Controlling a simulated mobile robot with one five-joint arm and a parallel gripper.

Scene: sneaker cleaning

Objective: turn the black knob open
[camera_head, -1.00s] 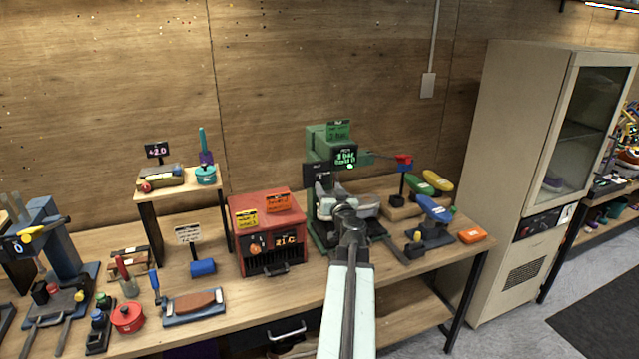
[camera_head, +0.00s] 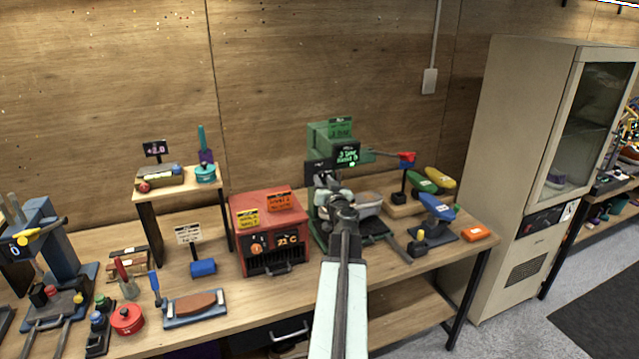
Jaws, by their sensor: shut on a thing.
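The green machine (camera_head: 331,140) stands on the bench, with a lit green display (camera_head: 347,155) and a dark panel at its lower left front. My gripper (camera_head: 325,182) is up against the front of this machine, just below that dark panel. It is shut on what seems to be the black knob, a small dark part that the jaws and wrist mostly hide. I cannot make out how far the knob is turned. A pale grey rounded thing (camera_head: 369,204) sits in the machine, right of my wrist.
A red box (camera_head: 263,217) with dials stands close left of my arm. A lever with a red end (camera_head: 407,157) juts right from the machine. Green, yellow and blue shoe-shaped pieces and an orange block (camera_head: 473,232) are on the right. A beige cabinet (camera_head: 510,150) stands beyond.

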